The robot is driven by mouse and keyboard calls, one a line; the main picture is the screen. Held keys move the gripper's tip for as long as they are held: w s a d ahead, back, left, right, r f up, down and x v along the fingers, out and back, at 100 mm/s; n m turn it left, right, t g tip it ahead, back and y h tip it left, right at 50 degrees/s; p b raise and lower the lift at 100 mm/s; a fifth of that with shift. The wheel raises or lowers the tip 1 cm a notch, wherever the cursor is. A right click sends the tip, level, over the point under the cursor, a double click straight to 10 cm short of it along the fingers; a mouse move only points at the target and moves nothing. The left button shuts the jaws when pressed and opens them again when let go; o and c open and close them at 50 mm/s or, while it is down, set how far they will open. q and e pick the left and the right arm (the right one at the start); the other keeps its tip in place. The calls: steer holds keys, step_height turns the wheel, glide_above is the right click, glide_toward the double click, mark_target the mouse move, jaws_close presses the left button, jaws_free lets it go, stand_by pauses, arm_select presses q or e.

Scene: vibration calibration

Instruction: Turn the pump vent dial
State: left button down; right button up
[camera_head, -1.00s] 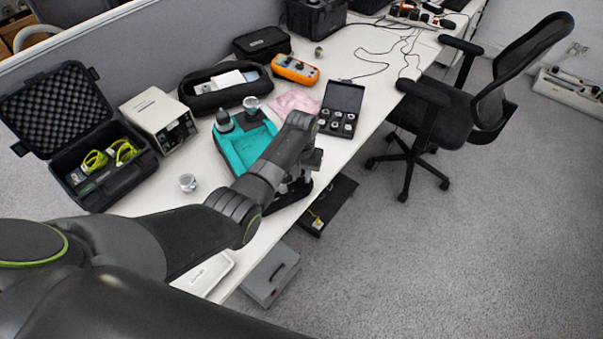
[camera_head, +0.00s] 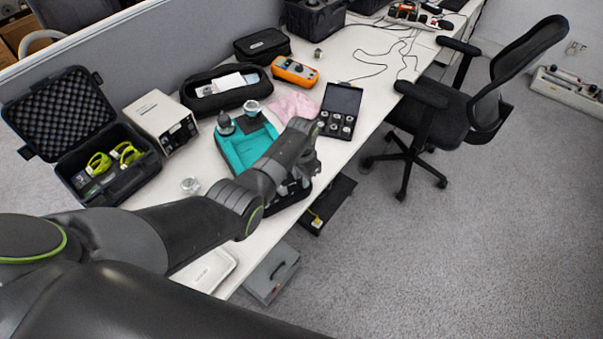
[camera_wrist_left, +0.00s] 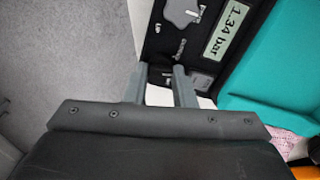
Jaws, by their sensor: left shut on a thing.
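The pump unit is a teal-topped device (camera_head: 232,152) on the white table, partly behind my left arm. In the left wrist view its teal part (camera_wrist_left: 268,75) is at the right, beside a black panel with a display (camera_wrist_left: 228,32) reading 1.34 bar. A grey fitting (camera_wrist_left: 180,12) sits near the panel's top. My left gripper (camera_wrist_left: 160,76) has its two fingers at the panel's lower end, a narrow gap between them. It is shut on the vent dial, which the fingers mostly hide. In the head view the gripper is mostly hidden behind my wrist. My right gripper is not in view.
A black case with small fittings (camera_head: 341,100), a pink cloth (camera_head: 297,106), an orange meter (camera_head: 295,71) and a black pouch (camera_head: 200,103) lie around the unit. A beige box (camera_head: 160,120) and an open case (camera_head: 72,165) stand left. A chair (camera_head: 440,110) stands right.

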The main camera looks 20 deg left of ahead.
arm_select(q)
steer(key=m+p, duration=0.1)
steer(key=m, duration=0.4)
steer(key=shift+d+r+m, duration=0.1)
steer(key=shift+r+m, duration=0.05)
steer(key=shift+m, duration=0.15)
steer(key=m+p, duration=0.1)
steer(key=m, duration=0.4)
steer(key=shift+s+m, duration=0.1)
steer(key=shift+m, duration=0.2)
steer(key=c, duration=2.2)
jaws_free()
steer(key=c, duration=1.2)
jaws_free()
steer(key=shift+c, duration=0.2)
steer(key=shift+p, duration=0.3)
step_height(320, 180, up, 6)
steer(key=shift+r+p, duration=0.15)
steer(key=shift+p, duration=0.75)
step_height(320, 180, up, 11)
steer(key=shift+b, duration=0.4)
